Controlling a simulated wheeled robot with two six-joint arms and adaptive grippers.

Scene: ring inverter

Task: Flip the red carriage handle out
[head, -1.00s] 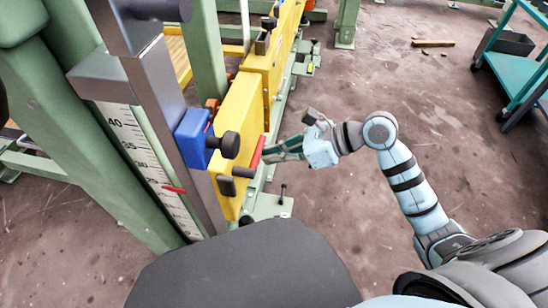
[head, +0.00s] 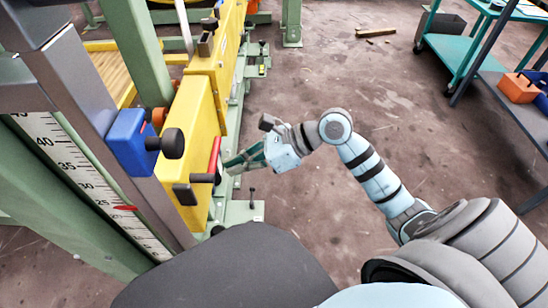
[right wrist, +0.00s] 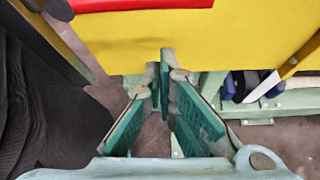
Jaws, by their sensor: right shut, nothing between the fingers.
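The red carriage handle (head: 214,154) sits on the outer face of the yellow carriage (head: 186,130), with a dark grip (head: 203,178) at its lower end. In the right wrist view the red handle (right wrist: 140,5) runs along the top edge, in front of the yellow carriage (right wrist: 230,40). My right gripper (head: 228,166) is shut and empty, just right of the handle in the head view. In the right wrist view its fingertips (right wrist: 165,68) lie below the red bar, over the yellow panel; contact cannot be told. My left gripper is not in view.
A blue block (head: 128,143) with a black knob (head: 172,143) stands left of the carriage, beside a ruler scale (head: 75,175). A green base rail (head: 240,130) runs along the floor. Open floor (head: 350,90) lies right.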

